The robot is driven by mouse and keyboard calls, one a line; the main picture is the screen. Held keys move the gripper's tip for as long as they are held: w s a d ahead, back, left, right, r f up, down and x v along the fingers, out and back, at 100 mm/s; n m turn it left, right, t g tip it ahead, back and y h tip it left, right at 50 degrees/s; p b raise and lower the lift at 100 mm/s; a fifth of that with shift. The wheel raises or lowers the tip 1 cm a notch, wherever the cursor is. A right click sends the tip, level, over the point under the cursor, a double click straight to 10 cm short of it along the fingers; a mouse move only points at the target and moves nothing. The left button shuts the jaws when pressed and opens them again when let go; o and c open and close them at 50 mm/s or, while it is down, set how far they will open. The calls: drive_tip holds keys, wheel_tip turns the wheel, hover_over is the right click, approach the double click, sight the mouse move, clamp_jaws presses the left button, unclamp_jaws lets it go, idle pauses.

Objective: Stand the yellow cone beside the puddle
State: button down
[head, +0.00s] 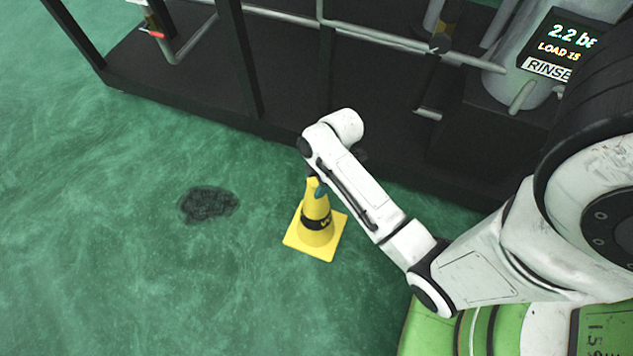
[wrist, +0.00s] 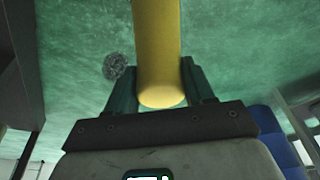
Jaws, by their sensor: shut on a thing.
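The yellow cone (head: 316,236) has a square base and a dark band with a yellow mark. It is upright, to the right of the dark puddle (head: 208,204) in the head view, with bare green floor between them. My gripper (head: 317,188) is at the cone's top, partly hidden by my arm. In the wrist view my gripper (wrist: 158,88) is shut on the yellow cone (wrist: 156,45), with one finger on each side. The puddle (wrist: 115,66) shows left of the cone there. I cannot tell whether the cone's base touches the floor.
A dark skid frame (head: 190,112) with posts and grey pipes (head: 375,38) runs along the back, behind the cone. A tank with a lit display (head: 565,50) stands at the upper right. The green floor (head: 110,270) is clear to the left and front.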

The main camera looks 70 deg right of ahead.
drive_tip(key=shift+c, duration=2.1)
unclamp_jaws()
drive_tip(key=p+v, duration=0.4)
drive_tip(key=v, duration=0.8)
drive_tip(key=s+a+r+m+h, duration=0.1)
drive_tip(key=s+a+m, duration=0.1)
drive_tip(key=a+m, duration=0.3)
drive_tip(key=s+a+r+m+g+h, duration=0.1)
drive_tip(key=s+a+m, duration=0.2)
drive_tip(key=a, duration=0.4)
drive_tip(key=shift+s+a+r+m, duration=0.2)
drive_tip(key=shift+s+r+m, duration=0.05)
drive_tip(key=shift+m, duration=0.65)
